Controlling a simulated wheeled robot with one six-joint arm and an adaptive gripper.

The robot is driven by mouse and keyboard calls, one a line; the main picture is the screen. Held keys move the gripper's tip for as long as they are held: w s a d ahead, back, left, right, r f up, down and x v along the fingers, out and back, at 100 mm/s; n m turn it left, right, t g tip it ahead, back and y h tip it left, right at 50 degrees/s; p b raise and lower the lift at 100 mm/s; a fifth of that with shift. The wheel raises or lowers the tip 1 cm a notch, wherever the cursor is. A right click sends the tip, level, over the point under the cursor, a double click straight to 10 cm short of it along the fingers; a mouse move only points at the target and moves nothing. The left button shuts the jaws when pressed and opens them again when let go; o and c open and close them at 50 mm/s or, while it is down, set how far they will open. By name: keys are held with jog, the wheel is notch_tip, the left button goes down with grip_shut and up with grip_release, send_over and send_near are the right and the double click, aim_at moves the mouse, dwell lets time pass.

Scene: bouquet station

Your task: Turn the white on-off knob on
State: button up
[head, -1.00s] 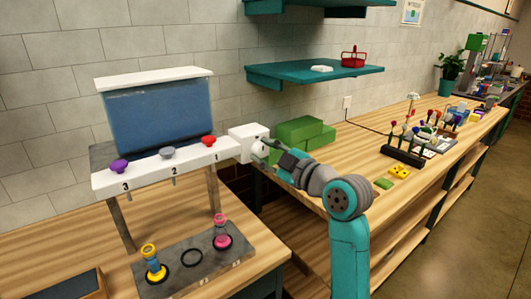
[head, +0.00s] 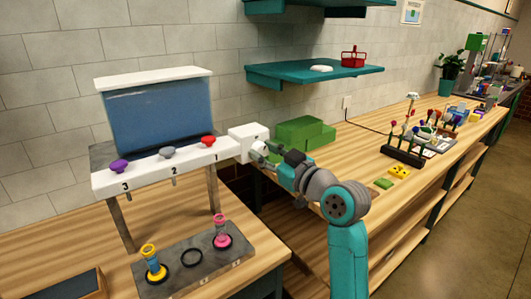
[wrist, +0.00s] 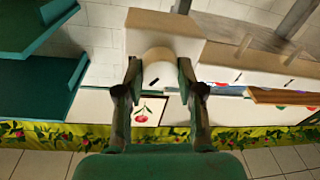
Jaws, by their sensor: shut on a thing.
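The white on-off knob (wrist: 158,74) sits on the front of a white box (wrist: 165,28) at the right end of the dispenser. It is round, with a short dark mark near its lower edge in the wrist view. My gripper (wrist: 160,88) is shut on the knob, with one finger on each side of it. In the head view my gripper (head: 268,153) is at the front of the white box (head: 247,138), and the knob is mostly hidden by the fingers.
The dispenser has a blue tank (head: 160,112) and purple (head: 119,166), grey (head: 167,153) and red (head: 208,141) knobs. Green blocks (head: 303,133) stand behind my gripper. A teal shelf (head: 320,72) hangs above. Pink (head: 221,228) and yellow (head: 151,258) items stand on the grey plate below.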

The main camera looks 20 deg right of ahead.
jog(key=m, duration=0.6)
jog(key=shift+f+t, duration=0.1)
jog(key=shift+t, duration=0.2)
jog(key=m+h, duration=0.1)
jog(key=m, duration=0.5)
jog(key=shift+m, duration=0.3)
jog(key=o, duration=1.1)
jog(key=shift+o, duration=0.2)
jog(key=v, duration=1.2)
jog(key=shift+f, duration=0.2)
